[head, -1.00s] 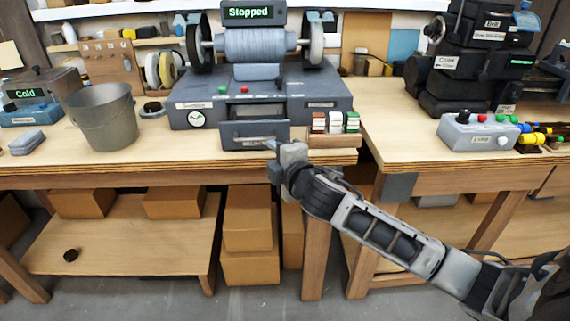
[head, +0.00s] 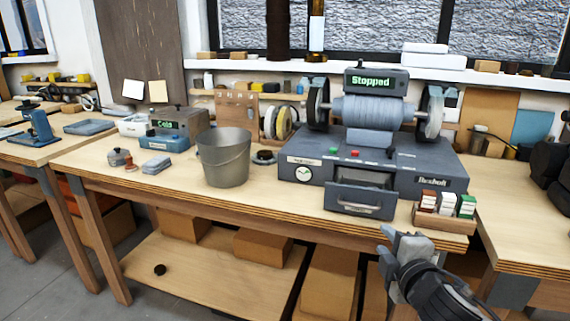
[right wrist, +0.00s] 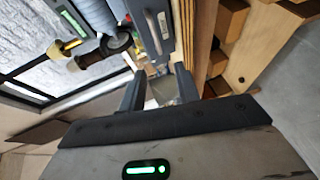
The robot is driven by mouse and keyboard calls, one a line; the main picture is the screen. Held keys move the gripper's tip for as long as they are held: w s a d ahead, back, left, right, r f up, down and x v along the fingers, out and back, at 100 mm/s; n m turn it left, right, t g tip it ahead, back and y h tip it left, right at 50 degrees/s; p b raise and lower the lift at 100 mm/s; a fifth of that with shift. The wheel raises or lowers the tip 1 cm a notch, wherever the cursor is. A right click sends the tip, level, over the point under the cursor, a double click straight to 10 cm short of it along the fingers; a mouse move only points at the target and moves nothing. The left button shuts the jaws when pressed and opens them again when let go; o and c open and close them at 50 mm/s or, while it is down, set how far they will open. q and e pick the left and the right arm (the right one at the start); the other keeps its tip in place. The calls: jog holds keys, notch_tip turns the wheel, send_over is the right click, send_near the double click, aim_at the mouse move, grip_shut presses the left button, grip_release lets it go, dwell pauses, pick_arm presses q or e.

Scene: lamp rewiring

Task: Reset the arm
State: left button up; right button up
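My right gripper (head: 388,240) is at the lower right of the head view, in front of the bench edge, below and right of the grey machine's drawer (head: 360,203). In the right wrist view its two fingers (right wrist: 160,88) stand apart with nothing visible between them. The drawer sticks out from the grey machine (head: 300,172), whose display (head: 376,82) reads "Stopped". My left arm and gripper are not in view.
A small tray of red, white and green blocks (head: 446,203) sits at the bench edge close to my right gripper. A grey bucket (head: 225,160) stands left of the machine. Cardboard boxes (head: 265,246) lie on the lower shelf.

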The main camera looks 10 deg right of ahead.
jog(key=s+a+f+m+g+y, duration=0.2)
jog(key=s+a+f+m, duration=0.4)
jog(key=s+f, duration=0.4)
jog(key=s+a+f+m+g+y, duration=0.2)
jog(key=s+a+f+m, duration=0.4)
jog(key=s+f, duration=0.4)
notch_tip(320, 180, down, 3)
jog(key=shift+s+a+r+m+g, duration=0.1)
jog(key=shift+s+a+m+g, duration=0.1)
jog(key=shift+s+m+g, duration=0.35)
jog(key=shift+w, duration=0.15)
